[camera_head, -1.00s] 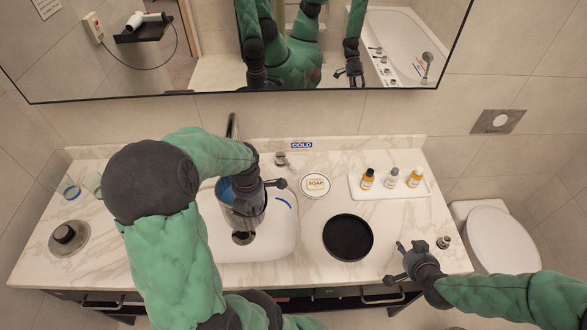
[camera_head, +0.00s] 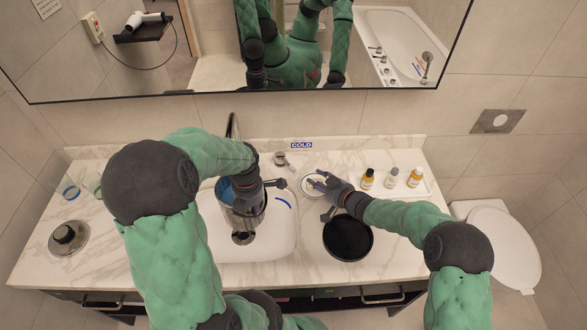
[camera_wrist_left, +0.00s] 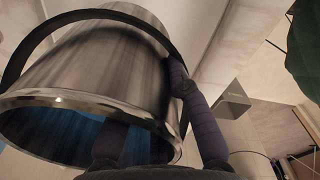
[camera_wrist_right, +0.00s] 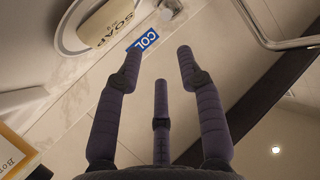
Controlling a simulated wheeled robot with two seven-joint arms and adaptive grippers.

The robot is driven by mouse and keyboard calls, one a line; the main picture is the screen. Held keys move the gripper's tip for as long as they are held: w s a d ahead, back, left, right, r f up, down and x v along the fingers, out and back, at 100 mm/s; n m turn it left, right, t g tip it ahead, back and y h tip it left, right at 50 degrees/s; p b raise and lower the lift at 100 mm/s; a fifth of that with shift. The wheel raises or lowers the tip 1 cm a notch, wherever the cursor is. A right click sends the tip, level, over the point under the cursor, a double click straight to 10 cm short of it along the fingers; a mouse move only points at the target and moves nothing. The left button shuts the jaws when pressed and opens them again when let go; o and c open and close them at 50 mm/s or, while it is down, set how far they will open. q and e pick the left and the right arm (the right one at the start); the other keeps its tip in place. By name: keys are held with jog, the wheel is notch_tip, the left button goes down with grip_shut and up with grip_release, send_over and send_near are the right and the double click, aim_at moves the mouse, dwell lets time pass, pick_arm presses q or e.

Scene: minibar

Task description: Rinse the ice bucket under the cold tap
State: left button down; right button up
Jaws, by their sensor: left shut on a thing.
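The metal ice bucket (camera_head: 243,222) is held tilted over the white sink basin (camera_head: 275,240). In the left wrist view, the bucket (camera_wrist_left: 95,75) has a dark handle and blue inside. The tap spout (camera_head: 232,126) rises behind the bucket; its outlet is hidden by my left arm. The tap lever (camera_head: 281,159) stands right of it, below the COLD label (camera_head: 301,145). My right gripper (camera_head: 316,183) is open and empty over the soap dish, right of the lever.
The soap dish (camera_wrist_right: 72,42) is partly covered in the head view. A black round tray (camera_head: 348,240) lies below my right wrist. A white tray (camera_head: 427,185) with small bottles stands right.

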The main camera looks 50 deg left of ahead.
aim_at(286, 164)
jog(key=shift+s+a+f+n, duration=0.15)
jog(key=shift+s+a, duration=0.1)
jog(key=shift+a, duration=0.25)
jog(key=shift+s+a+n, duration=0.15)
jog(key=shift+s+a, duration=0.05)
jog(key=shift+a, duration=0.3)
jog(key=shift+x, duration=5.7)
jog(key=shift+s, duration=0.15)
